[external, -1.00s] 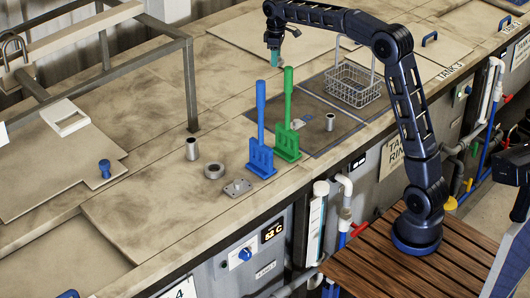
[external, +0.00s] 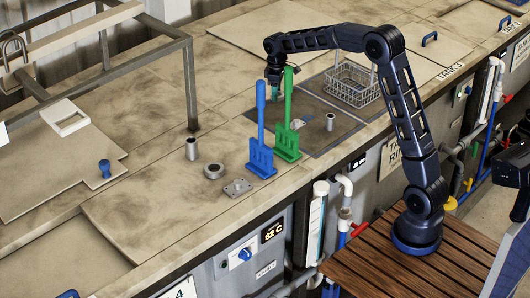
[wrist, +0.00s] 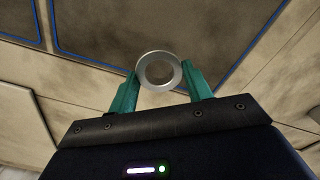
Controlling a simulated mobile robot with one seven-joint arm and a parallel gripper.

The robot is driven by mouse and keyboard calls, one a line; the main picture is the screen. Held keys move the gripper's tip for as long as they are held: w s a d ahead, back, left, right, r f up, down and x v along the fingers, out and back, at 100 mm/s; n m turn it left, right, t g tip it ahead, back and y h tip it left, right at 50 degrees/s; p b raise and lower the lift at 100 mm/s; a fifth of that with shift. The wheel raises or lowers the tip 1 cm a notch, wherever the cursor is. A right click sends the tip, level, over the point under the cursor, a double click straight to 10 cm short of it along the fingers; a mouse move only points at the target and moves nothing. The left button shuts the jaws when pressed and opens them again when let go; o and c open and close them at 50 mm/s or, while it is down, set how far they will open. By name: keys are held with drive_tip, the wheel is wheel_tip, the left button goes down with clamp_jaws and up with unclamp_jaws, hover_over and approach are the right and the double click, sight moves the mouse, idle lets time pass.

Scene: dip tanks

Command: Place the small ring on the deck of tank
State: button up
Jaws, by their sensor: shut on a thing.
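My gripper (external: 274,98) is low over the deck (external: 235,110), behind the blue and green racks in the external view. In the wrist view my gripper (wrist: 160,73) has its two teal fingers shut on the small ring (wrist: 160,54), a silvery metal ring with a hole through it. The ring is hidden or too small to make out in the external view. Whether it touches the deck cannot be told. A thicker grey ring (external: 214,171) lies on the deck at the front left, apart from my gripper.
A blue rack (external: 260,158) and a green rack (external: 287,142) stand upright just in front of my gripper. A wire basket (external: 354,90) is to its right. Metal cylinders (external: 192,149) and (external: 330,122), and a flat plate (external: 238,188), are nearby.

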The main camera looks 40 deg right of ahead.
sight(276, 107)
drive_tip(key=shift+f, duration=2.05)
drive_tip(key=shift+f, duration=0.15)
drive_tip(key=o, duration=1)
